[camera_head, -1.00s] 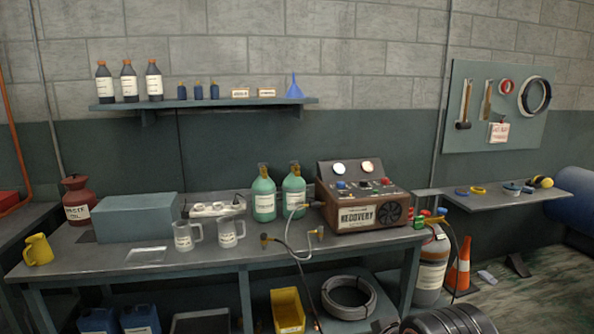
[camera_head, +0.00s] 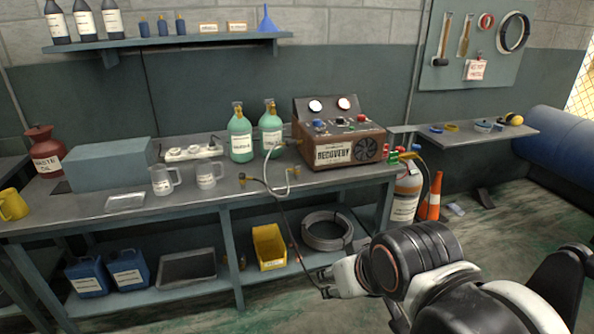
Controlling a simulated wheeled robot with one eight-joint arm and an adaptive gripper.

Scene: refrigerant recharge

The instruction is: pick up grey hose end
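The grey hose (camera_head: 266,162) runs from the front left of the recovery machine (camera_head: 345,153) and loops down over the front edge of the bench. A brass fitting (camera_head: 294,171) shows at its free end, near the bench edge. A second brass fitting (camera_head: 242,178) lies to the left, on a dark hose (camera_head: 284,222) that hangs down in front of the bench. My gripper (camera_head: 325,284) is low in front of the lower shelf, well below the grey hose end. Its fingers are small in view, and their opening is unclear. The dark hose passes close to it; contact is unclear.
Two green bottles (camera_head: 240,138) stand left of the machine. A grey cylinder (camera_head: 405,193) and an orange cone (camera_head: 430,203) stand right.

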